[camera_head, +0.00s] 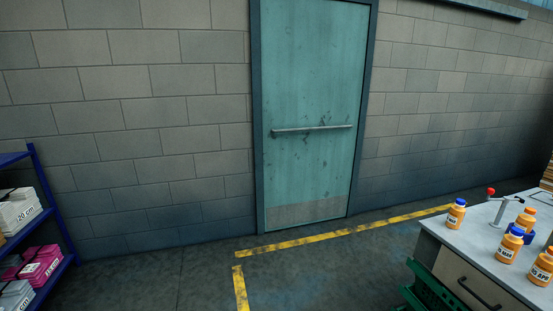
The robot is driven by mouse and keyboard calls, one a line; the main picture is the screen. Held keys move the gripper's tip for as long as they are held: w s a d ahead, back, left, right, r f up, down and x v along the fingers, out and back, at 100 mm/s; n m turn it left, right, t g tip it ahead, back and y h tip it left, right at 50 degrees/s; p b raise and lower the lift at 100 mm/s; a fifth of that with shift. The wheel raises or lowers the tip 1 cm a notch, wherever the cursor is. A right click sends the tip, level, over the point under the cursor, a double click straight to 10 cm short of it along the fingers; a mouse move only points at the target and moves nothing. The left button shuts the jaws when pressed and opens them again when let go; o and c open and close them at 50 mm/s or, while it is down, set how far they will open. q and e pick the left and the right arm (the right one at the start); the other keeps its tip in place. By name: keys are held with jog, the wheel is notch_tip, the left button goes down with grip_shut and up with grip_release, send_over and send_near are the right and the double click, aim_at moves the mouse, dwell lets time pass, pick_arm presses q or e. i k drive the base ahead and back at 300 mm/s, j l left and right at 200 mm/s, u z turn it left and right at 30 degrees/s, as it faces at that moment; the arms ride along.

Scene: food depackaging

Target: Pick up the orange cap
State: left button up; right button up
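Several orange bottles with white labels stand on a light worktop (477,242) at the lower right. The left bottle (455,216) and the front middle bottle (508,247) have blue caps. The bottle behind (525,222) has a top that looks orange, but it is too small to tell whether this is a separate cap. No loose orange cap can be made out. Neither gripper is in view.
A metal fixture with a red knob (491,191) stands on the worktop. A green crate (431,290) is below its left side. A blue shelf (52,205) with boxes is at the left. A closed teal door (310,110) is ahead. The floor between is clear.

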aim_at(528, 210)
jog(key=z, duration=1.9)
